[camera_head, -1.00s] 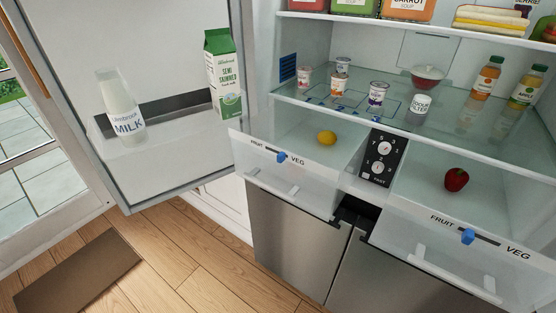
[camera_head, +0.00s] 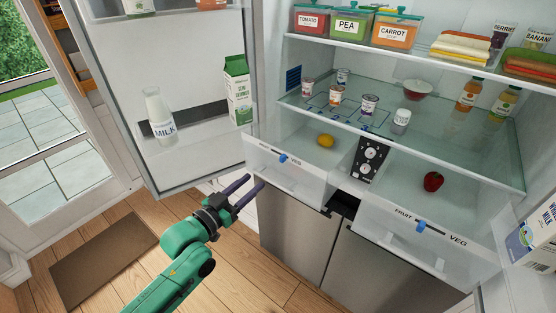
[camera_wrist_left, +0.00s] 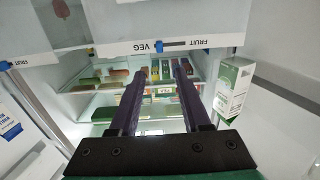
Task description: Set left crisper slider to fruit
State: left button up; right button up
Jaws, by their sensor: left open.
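The left crisper drawer (camera_head: 290,181) has a clear front with a blue slider knob (camera_head: 283,158) on a dark track between FRUIT and VEG. In the left wrist view, which is upside down, the knob (camera_wrist_left: 159,46) sits at the VEG end. My left gripper (camera_head: 255,182) is open and empty, below and left of the knob, its fingers pointing toward the drawer front. In the left wrist view its fingertips (camera_wrist_left: 160,68) appear just below the slider, with a gap between them. Contact cannot be seen. My right gripper is not in view.
The open fridge door (camera_head: 190,90) with a milk bottle (camera_head: 158,112) and a green carton (camera_head: 238,92) stands left of the drawer. The right crisper's blue knob (camera_head: 421,225) is near FRUIT. Glass shelves are above.

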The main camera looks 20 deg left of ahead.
aim_at(281, 159)
pick_arm(q)
jog(key=p+x, duration=0.2)
jog(key=x, duration=1)
jog(key=shift+w, duration=0.2)
jog(key=shift+s+r, duration=0.1)
grip_shut()
dwell(0.5)
